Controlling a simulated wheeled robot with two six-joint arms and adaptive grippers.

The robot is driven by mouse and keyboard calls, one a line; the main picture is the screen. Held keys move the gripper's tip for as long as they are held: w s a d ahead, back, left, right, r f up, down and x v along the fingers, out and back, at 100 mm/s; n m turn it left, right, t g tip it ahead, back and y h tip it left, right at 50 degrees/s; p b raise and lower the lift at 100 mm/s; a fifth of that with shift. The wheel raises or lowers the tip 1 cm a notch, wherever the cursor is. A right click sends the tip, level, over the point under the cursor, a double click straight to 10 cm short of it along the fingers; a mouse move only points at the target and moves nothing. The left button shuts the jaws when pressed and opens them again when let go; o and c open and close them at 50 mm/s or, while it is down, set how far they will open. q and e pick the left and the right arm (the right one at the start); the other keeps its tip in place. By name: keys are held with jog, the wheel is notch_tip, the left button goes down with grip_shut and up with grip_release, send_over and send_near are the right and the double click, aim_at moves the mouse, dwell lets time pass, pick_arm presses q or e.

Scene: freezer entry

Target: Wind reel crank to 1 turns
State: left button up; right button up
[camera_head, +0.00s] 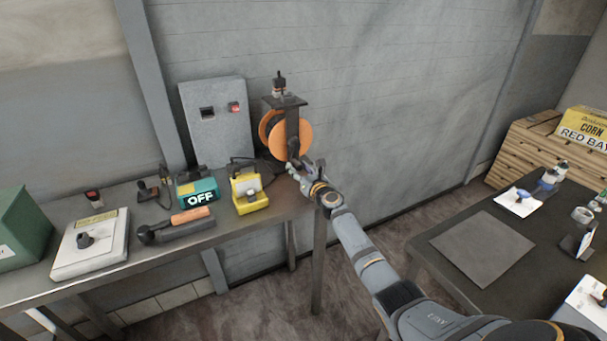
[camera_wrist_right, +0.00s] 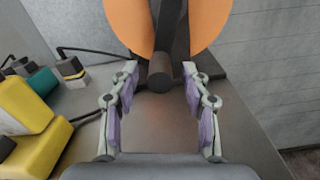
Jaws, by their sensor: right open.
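The reel (camera_head: 291,137) has orange side discs on a dark upright bracket and stands at the right end of the workbench by the wall. In the right wrist view the orange reel (camera_wrist_right: 207,22) fills the top. A dark, round-ended crank handle (camera_wrist_right: 160,77) points toward the camera. My right gripper (camera_head: 300,168) is just in front of the reel's lower part. In the wrist view its two fingers (camera_wrist_right: 160,95) are spread on either side of the handle, with gaps showing on both sides. The handle is mostly hidden in the head view. My left gripper is not in view.
A yellow box (camera_head: 249,194) and a teal box marked OFF (camera_head: 198,193) stand left of the reel on the workbench (camera_head: 180,245). A grey wall panel (camera_head: 216,125) is behind. A second table (camera_head: 481,248) is at the right, with open floor between.

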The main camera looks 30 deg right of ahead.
jog(key=shift+s+r, duration=0.1)
jog(key=shift+s, duration=3.15)
